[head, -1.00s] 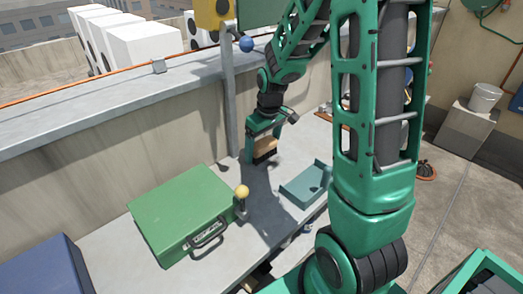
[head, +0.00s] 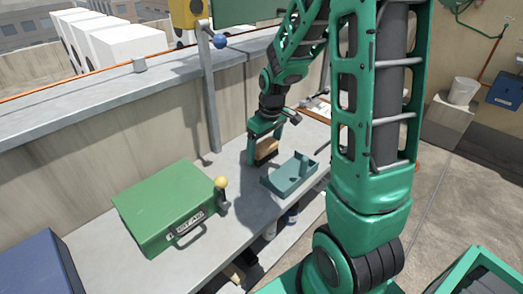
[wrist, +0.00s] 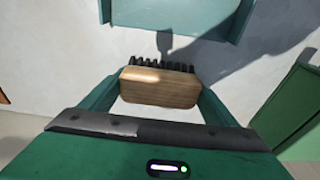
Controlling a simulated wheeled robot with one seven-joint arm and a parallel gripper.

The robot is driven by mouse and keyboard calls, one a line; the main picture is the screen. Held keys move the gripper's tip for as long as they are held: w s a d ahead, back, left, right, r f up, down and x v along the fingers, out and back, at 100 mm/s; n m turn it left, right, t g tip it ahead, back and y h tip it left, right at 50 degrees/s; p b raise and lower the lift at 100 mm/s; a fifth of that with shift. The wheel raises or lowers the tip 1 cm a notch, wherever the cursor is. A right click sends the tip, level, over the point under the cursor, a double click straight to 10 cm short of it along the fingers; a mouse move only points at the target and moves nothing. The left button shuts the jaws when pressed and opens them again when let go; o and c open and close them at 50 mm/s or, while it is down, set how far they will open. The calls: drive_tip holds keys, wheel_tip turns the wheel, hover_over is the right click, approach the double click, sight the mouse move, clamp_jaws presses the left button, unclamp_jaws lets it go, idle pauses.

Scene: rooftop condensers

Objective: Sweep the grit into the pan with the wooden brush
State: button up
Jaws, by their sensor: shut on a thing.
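My gripper (head: 265,150) is shut on the wooden brush (head: 266,149). In the wrist view the brush (wrist: 158,88) sits between the two green fingers, its light wooden block towards me and its dark bristles showing along the far edge. The teal pan (head: 273,188) lies on the grey bench, just right of and nearer than the brush in the head view. In the wrist view the pan (wrist: 172,10) shows at the top, beyond the bristles, with a gap between them. A small dark spot shows inside the pan. I cannot make out any grit on the bench.
A green case (head: 165,205) lies on the bench at left, with a yellow-balled post (head: 221,190) beside it. A grey upright (head: 209,100) with a blue ball stands behind, by the parapet. A blue box (head: 38,268) is at lower left.

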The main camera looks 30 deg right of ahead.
sight(261, 143)
wheel_tip(261, 143, up, 3)
drive_tip(key=shift+w+a+f, duration=0.1)
drive_tip(key=shift+w+a, duration=0.05)
drive_tip(key=shift+r, duration=2.2)
